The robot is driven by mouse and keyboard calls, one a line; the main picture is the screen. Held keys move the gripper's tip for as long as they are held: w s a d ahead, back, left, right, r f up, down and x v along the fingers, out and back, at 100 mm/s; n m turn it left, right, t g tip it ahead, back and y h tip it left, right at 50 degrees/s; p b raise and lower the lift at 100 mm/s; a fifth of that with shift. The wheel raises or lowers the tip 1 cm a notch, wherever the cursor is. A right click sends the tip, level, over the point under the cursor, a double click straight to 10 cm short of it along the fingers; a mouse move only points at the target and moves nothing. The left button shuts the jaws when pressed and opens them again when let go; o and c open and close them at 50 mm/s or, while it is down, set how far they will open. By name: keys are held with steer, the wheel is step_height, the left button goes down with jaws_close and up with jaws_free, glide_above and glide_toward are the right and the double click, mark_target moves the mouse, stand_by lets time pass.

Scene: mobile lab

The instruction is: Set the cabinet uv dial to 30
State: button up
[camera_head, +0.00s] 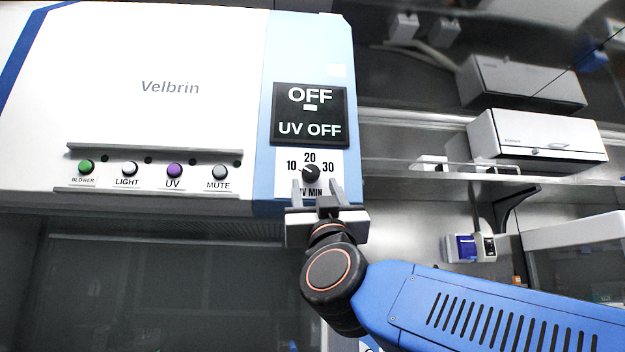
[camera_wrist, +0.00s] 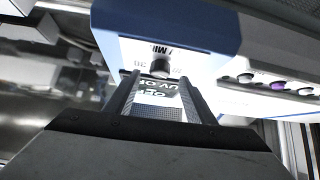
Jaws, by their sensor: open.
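The uv dial (camera_head: 311,173) is a small black knob on the cabinet's (camera_head: 200,100) light blue right panel, with 10, 20 and 30 printed around it and UV MIN below. Its small pale mark seems to face upper left, between 10 and 20. The wrist view also shows the dial (camera_wrist: 160,68), with the print upside down. My gripper (camera_head: 315,182) is open just below and in front of the dial, one finger to each side. In the wrist view the dial lies between the fingertips, and I see no contact. The display (camera_head: 310,115) above reads OFF and UV OFF.
Green BLOWER (camera_head: 86,167), white LIGHT (camera_head: 130,168), purple UV (camera_head: 174,171) and grey MUTE (camera_head: 219,172) buttons line the cabinet front to the left, under a ledge (camera_head: 150,150). A shelf (camera_head: 440,179) with a white box (camera_head: 535,135) is at the right.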

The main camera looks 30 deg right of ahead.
mark_target(312, 176)
steer(key=shift+x, duration=2.45)
steer(key=c, duration=1.1)
steer(key=shift+o, duration=0.2)
